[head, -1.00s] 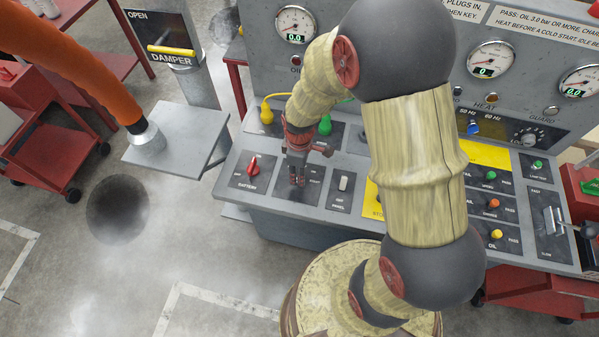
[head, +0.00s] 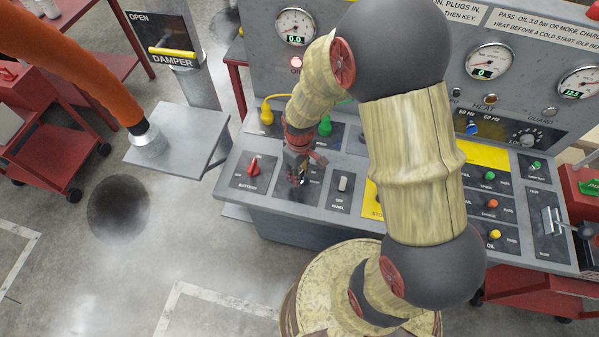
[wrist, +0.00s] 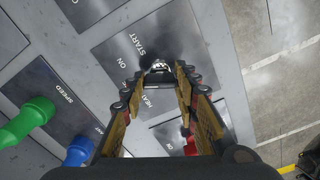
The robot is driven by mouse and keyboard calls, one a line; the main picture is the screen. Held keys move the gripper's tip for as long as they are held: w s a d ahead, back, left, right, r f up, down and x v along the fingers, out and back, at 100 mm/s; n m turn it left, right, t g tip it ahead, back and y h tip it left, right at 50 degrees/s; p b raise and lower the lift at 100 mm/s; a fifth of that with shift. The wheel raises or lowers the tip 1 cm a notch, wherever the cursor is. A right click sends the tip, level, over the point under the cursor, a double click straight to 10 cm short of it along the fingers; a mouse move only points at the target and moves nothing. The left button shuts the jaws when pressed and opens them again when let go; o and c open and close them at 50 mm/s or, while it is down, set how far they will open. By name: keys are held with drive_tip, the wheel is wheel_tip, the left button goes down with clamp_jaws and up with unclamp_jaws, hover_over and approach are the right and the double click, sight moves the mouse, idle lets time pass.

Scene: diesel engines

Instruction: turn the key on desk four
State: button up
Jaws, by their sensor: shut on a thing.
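My gripper (head: 297,181) is over the key plate (wrist: 118,52) on the front left of the grey desk (head: 225,182). In the wrist view its two fingers (wrist: 160,74) close around a small shiny metal key (wrist: 160,65). The plate carries the words ON, START and HEAT near the key. The fingers hide most of the key, and the head view does not show its angle clearly. No desk number is readable.
A red battery knob (head: 253,166) is left of my gripper and a white panel switch (head: 343,183) is right of it. A damper post (head: 196,80) and side plate (head: 180,138) stand left.

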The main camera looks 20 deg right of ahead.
drive_tip(key=shift+m, duration=1.3)
drive_tip(key=o, duration=1.1)
drive_tip(key=shift+r, duration=0.1)
wheel_tip(320, 180, up, 12)
drive_tip(key=shift+f, duration=0.1)
